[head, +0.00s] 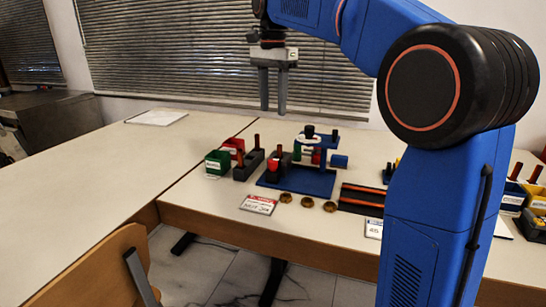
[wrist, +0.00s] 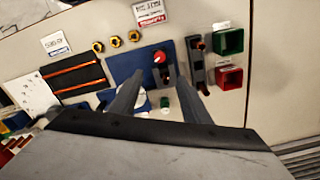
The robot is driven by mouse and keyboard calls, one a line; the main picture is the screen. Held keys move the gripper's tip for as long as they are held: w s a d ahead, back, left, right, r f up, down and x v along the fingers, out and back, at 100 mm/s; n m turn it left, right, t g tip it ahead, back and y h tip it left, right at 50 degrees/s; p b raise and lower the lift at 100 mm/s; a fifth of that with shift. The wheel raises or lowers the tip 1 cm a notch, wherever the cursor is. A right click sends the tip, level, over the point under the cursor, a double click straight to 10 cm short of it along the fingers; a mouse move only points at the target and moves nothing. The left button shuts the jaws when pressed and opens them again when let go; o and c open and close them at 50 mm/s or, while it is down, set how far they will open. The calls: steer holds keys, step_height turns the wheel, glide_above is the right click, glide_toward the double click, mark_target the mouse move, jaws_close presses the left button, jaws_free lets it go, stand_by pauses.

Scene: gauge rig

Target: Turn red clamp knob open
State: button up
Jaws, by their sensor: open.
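The red clamp knob (head: 272,165) sits at the left part of the gauge rig, on its blue base plate (head: 318,188). In the wrist view the red knob (wrist: 159,57) is round with a pale mark and shows beyond the fingertips, roughly between them. My gripper (head: 273,110) hangs with its fingers down, well above the table and the rig. In the wrist view my gripper (wrist: 157,78) has its two grey fingers spread, with nothing between them. The fingers partly hide the rig there.
Left of the rig stand a dark block with pegs (head: 242,172), a green bin (head: 215,167) and a red bin (head: 233,145). In front lie brass nuts (head: 307,202) and a label card (head: 258,204). A dark tray with orange rods (head: 360,206) lies right. The left tabletop is mostly clear.

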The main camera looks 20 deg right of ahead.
mark_target(273, 160)
step_height(273, 160, down, 17)
steer(key=shift+r, duration=0.1)
stand_by(0.5)
steer(key=c, duration=1)
